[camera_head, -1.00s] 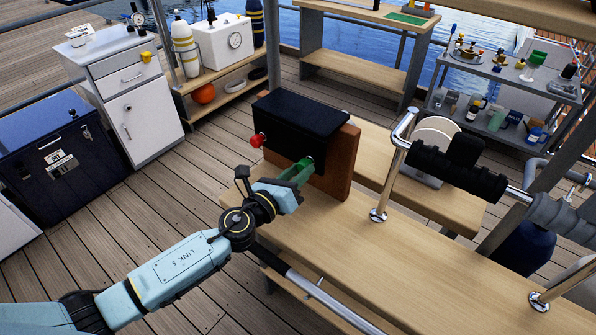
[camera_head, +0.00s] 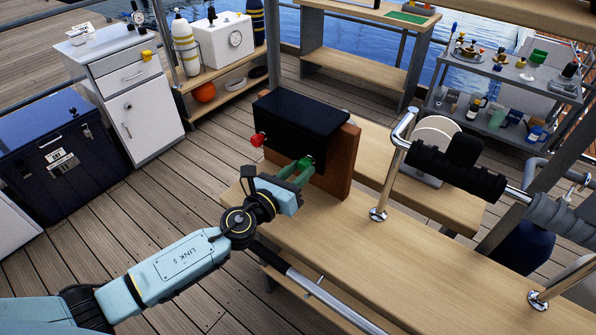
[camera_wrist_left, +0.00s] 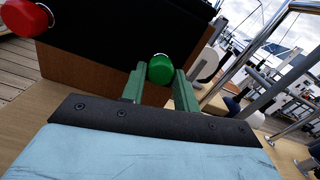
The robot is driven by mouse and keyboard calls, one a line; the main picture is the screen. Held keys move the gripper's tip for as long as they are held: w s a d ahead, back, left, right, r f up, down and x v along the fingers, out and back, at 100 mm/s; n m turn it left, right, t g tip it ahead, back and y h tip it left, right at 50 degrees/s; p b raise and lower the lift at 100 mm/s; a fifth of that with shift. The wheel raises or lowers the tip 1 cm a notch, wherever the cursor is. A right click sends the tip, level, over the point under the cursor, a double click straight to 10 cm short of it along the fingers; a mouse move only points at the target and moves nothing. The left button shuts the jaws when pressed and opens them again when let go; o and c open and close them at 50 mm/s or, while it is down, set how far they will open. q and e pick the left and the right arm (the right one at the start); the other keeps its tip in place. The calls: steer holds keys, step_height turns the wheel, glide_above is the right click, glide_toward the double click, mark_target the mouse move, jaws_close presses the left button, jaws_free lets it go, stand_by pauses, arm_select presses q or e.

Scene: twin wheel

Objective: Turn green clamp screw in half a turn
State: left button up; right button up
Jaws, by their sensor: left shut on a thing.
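The green clamp screw (camera_head: 307,162) sticks out of the front of a black block (camera_head: 302,116) that is fixed to a brown wooden board (camera_head: 339,160). My left gripper (camera_head: 300,172) is at the screw, its green fingers on either side of the knob. In the left wrist view the round green knob (camera_wrist_left: 160,68) sits between the two fingertips, and the gripper (camera_wrist_left: 160,80) is shut on it. A red clamp screw (camera_head: 257,140) stands to the left on the same block; it also shows in the left wrist view (camera_wrist_left: 25,17). My right gripper is not in view.
The block and board stand on a wooden bench (camera_head: 420,262). A chrome rail (camera_head: 392,165) with black padding rises to the right.

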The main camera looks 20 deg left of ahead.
arm_select(q)
steer(key=o, duration=1)
steer(key=shift+c, duration=0.2)
steer(key=b+v, duration=0.2)
steer(key=v, duration=1.1)
steer(key=shift+s, duration=0.2)
